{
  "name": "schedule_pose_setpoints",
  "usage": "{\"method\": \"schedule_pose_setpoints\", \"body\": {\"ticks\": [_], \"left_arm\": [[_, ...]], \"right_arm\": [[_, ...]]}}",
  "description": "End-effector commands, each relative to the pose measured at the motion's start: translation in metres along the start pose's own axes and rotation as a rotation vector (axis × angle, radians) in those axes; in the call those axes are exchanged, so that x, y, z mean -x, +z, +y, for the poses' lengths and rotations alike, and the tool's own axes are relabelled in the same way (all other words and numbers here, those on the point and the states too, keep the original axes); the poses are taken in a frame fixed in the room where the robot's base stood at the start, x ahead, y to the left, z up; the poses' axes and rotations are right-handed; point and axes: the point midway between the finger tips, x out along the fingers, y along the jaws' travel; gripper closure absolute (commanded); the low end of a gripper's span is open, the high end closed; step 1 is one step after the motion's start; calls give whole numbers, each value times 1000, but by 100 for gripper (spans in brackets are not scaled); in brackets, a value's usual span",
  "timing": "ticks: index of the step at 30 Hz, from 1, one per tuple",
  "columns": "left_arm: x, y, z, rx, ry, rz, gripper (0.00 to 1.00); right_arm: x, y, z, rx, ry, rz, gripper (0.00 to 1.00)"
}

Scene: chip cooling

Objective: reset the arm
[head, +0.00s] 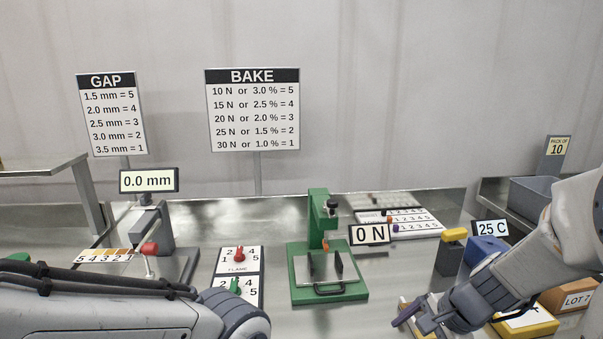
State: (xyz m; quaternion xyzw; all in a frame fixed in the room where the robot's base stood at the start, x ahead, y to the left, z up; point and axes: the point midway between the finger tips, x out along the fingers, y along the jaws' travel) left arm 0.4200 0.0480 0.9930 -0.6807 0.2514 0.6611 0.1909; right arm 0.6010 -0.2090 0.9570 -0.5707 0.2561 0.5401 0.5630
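My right arm comes in from the right, and its gripper (416,319) is low over the steel bench, right of the green press. One dark finger shows clearly; the other is hard to make out. A small yellow and tan thing (423,327) shows at the fingers, partly hidden, and I cannot tell whether it is held. My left arm (110,308) lies across the bottom left, and its gripper is out of view.
The green press (330,278) stands mid-bench beside the 0 N display (369,234). Blue block (487,248), yellow tray (527,324) and LOT box (568,296) crowd the right.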

Motion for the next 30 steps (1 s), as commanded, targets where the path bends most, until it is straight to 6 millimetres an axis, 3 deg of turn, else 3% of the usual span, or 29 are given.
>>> {"method": "schedule_pose_setpoints", "body": {"ticks": [1,4,12,17,24,27,30], "left_arm": [[0,0,0,0,0,0,33],[0,0,0,0,0,0,33],[0,0,0,0,0,0,33],[11,-1,1,0,0,0,33],[25,-1,2,0,0,0,33],[30,-2,2,0,0,0,33],[31,-2,2,0,0,0,33]], "right_arm": [[-5,11,13,193,68,27,0],[-10,19,30,536,171,75,0],[-16,35,42,1306,319,147,0],[0,93,41,1459,321,59,0],[34,180,68,1708,340,-113,0],[49,206,83,1796,352,-179,0],[58,218,95,1848,362,-220,0]]}}
